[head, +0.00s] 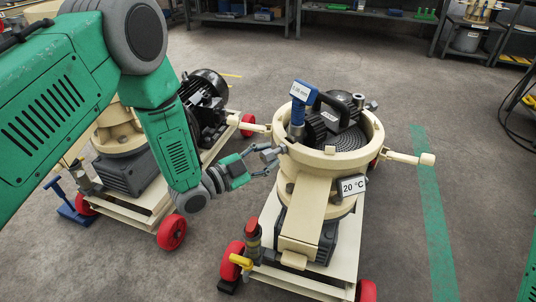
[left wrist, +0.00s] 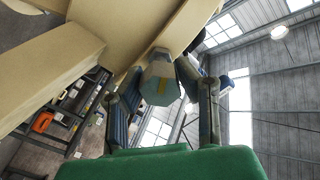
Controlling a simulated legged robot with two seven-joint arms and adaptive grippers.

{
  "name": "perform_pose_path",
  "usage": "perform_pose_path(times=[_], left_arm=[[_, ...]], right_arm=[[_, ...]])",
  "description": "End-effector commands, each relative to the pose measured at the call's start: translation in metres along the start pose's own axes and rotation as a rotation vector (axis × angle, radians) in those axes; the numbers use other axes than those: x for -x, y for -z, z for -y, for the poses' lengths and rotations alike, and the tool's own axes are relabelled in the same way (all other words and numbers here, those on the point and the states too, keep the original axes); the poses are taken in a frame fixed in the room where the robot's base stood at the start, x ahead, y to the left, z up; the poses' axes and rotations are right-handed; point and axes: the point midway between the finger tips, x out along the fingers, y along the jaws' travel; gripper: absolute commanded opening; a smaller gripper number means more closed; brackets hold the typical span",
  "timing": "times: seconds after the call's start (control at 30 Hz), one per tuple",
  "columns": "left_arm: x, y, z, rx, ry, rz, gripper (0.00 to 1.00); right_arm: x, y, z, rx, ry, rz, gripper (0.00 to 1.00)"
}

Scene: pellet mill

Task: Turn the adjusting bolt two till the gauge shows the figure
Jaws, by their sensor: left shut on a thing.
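The pellet mill (head: 325,165) is a cream round housing with black rollers on a perforated die. A bolt head (left wrist: 160,82), grey and faceted, sticks out of the cream housing in the left wrist view. My left gripper (head: 268,156) is at the left side of the mill's rim in the head view. In the left wrist view its two fingers (left wrist: 163,90) are shut on the bolt head from both sides. A blue gauge (head: 299,112) stands upright in the mill beside the rollers; its white display ends in "mm", but the digits are too small to read surely. My right gripper is out of view.
A white sign reading 20 °C (head: 353,186) is on the mill's front. A cream handle (head: 427,159) sticks out right. The mill sits on a red-wheeled cart (head: 345,270). A second machine (head: 118,135) stands at left behind my arm. Floor at right is clear, with a green stripe.

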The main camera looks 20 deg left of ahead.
Motion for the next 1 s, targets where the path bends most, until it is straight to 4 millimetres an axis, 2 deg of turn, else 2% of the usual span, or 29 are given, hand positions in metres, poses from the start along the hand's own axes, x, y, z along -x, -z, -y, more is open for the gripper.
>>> perform_pose_path(times=[0.03,0.3,0.73,0.77,0.8,1.0], left_arm=[[0.0020,-0.0014,-0.0049,-0.019,-0.011,0.006,0.00],[0.0018,-0.0006,-0.0052,-0.090,-0.011,0.002,0.01],[0.0014,0.0003,-0.0053,-0.099,-0.011,0.000,0.01],[0.0014,0.0004,-0.0053,-0.098,-0.011,-0.001,0.33],[0.0014,0.0004,-0.0052,-0.098,-0.010,-0.001,0.47],[0.0005,0.0003,-0.0029,-0.099,-0.006,-0.001,0.48]], right_arm=[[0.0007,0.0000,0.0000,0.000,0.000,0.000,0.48],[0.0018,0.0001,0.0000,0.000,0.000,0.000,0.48],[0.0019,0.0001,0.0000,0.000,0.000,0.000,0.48],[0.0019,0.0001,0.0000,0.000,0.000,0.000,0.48],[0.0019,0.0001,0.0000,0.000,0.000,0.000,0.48],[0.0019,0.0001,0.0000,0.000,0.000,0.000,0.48]])
